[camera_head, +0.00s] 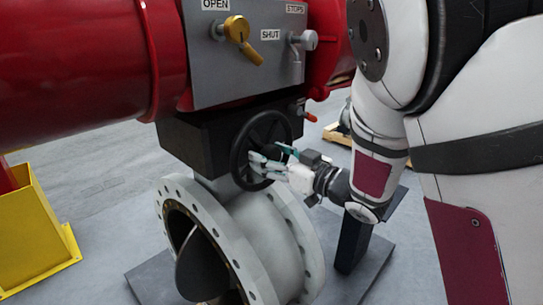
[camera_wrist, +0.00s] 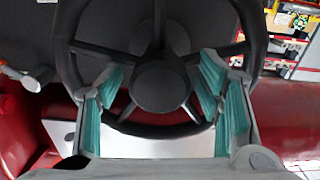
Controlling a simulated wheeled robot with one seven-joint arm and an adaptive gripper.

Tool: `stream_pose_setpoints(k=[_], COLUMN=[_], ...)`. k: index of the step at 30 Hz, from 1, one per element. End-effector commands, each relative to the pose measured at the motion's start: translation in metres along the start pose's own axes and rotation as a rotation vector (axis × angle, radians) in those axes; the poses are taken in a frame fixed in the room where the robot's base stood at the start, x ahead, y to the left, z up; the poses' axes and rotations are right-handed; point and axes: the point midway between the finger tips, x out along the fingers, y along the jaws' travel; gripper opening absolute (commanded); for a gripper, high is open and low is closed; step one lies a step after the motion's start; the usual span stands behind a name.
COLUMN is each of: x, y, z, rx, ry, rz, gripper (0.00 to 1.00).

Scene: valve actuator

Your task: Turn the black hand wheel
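The black hand wheel (camera_head: 265,114) is mounted upright on a dark gearbox block below the grey panel. In the wrist view its hub (camera_wrist: 160,87) is near the middle, with several spokes running out to the round rim. My gripper (camera_head: 268,160) is at the front lower part of the wheel. In the wrist view my gripper (camera_wrist: 160,84) is open, its teal-padded fingers spread to the left and right of the hub. The fingertips overlap the spokes and the inside of the rim. I cannot tell whether they touch the wheel.
The grey panel (camera_head: 232,75) above carries a yellow lever (camera_head: 243,40) and a grey knob (camera_head: 308,40). Red cylinders (camera_head: 75,65) extend sideways. A flanged pipe valve (camera_head: 262,240) stands below the wheel. A yellow stand (camera_head: 35,230) is at the left, with bare floor between.

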Motion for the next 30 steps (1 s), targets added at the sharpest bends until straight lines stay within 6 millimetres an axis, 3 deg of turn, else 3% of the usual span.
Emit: stream_pose_setpoints(k=[1, 8, 30], x=[-0.0001, -0.0002, -0.0002], y=[0.0000, -0.0001, -0.0003], z=[0.0001, 0.0001, 0.0009], rx=[0.000, 0.000, 0.283], ry=[0.000, 0.000, -0.002], rz=[0.000, 0.000, 0.000], gripper=[0.51, 0.00, 0.00])
